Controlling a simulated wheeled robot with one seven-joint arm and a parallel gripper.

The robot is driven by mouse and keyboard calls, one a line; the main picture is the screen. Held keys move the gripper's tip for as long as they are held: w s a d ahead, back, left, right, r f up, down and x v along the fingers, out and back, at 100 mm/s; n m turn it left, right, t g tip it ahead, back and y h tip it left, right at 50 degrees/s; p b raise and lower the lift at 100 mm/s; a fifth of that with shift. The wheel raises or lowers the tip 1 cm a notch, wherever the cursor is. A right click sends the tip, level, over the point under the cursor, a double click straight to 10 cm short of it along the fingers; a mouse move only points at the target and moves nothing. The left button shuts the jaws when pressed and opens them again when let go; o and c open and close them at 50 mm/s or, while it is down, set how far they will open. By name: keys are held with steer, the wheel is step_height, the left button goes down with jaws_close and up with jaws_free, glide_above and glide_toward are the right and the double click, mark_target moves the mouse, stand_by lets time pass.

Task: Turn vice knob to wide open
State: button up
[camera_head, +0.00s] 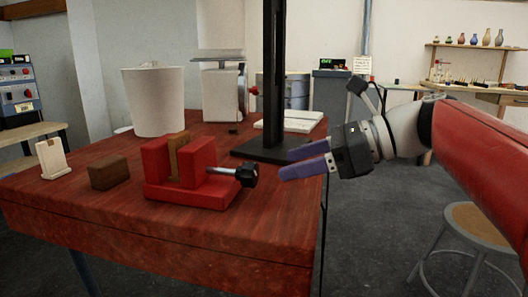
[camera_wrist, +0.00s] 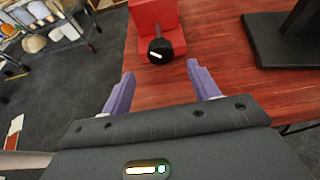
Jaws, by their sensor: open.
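The red vice (camera_head: 190,178) sits on the red wooden table, with a brown wooden piece (camera_head: 178,155) standing between its jaws. Its black knob (camera_head: 246,174) is on a metal screw on the vice's right side. In the wrist view the knob (camera_wrist: 160,50) lies ahead of my fingers, roughly midway between them, with a white mark on its face, and the red vice body (camera_wrist: 153,14) is behind it. My gripper (camera_head: 304,162) has purple fingers. It is open and empty, to the right of the knob and apart from it. The fingers also show in the wrist view (camera_wrist: 163,88).
A brown block (camera_head: 108,172) and a small pale holder (camera_head: 52,159) stand left of the vice. A white lampshade (camera_head: 154,101) stands behind. A black post on a flat base (camera_head: 268,152) stands close behind my gripper. The table's front is clear.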

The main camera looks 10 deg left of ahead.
mark_target(256, 176)
steer(key=shift+a+f, duration=0.2)
steer(key=shift+a, duration=0.1)
steer(key=b+x, duration=0.1)
steer(key=x, duration=0.6)
steer(key=shift+b, duration=0.3)
steer(key=shift+c, duration=0.2)
steer(key=c, duration=0.9)
steer(key=n+t+b, duration=0.2)
steer(key=n+b, duration=0.1)
steer(key=shift+s+f+t, duration=0.1)
steer(key=shift+f+t, duration=0.15)
steer(key=shift+t, duration=0.05)
steer(key=n+t+b, duration=0.2)
steer(key=n+b, duration=0.2)
steer(key=b, duration=0.1)
steer(key=shift+y, duration=0.3)
